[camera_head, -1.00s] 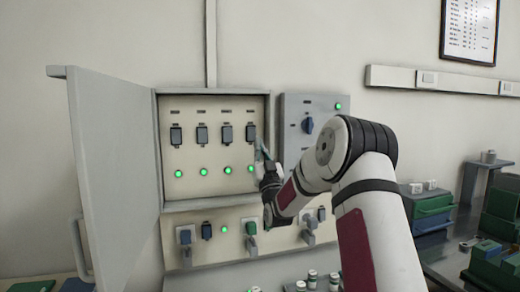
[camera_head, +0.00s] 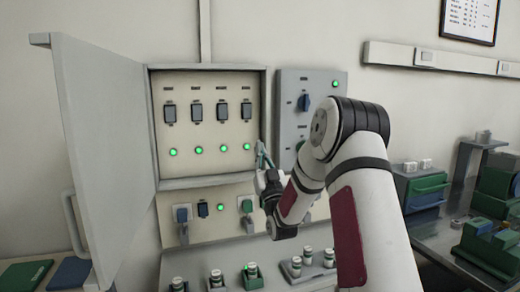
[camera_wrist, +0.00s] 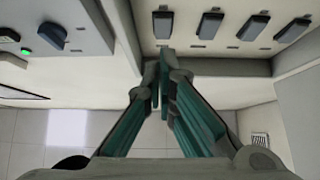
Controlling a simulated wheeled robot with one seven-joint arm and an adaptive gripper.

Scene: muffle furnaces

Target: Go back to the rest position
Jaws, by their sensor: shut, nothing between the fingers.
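My gripper (camera_head: 262,158) is in front of the lower right edge of the open electrical cabinet (camera_head: 263,120). In the wrist view its teal fingers (camera_wrist: 160,80) meet at the tips, with nothing between them. The cabinet panel (camera_head: 210,108) holds a row of several dark switches, with green lights lit below them. The switches also show at the top of the wrist view (camera_wrist: 202,24). The tips look close to the cabinet's edge; I cannot tell whether they touch it. My arm hides part of the panel to the right.
The cabinet door (camera_head: 100,140) stands open to the left. A grey control box (camera_head: 300,100) with a blue knob is just right of the cabinet. Below are plug sockets (camera_head: 183,222) and small jars in holders (camera_head: 307,262). Green bins (camera_head: 425,190) stand on the right bench.

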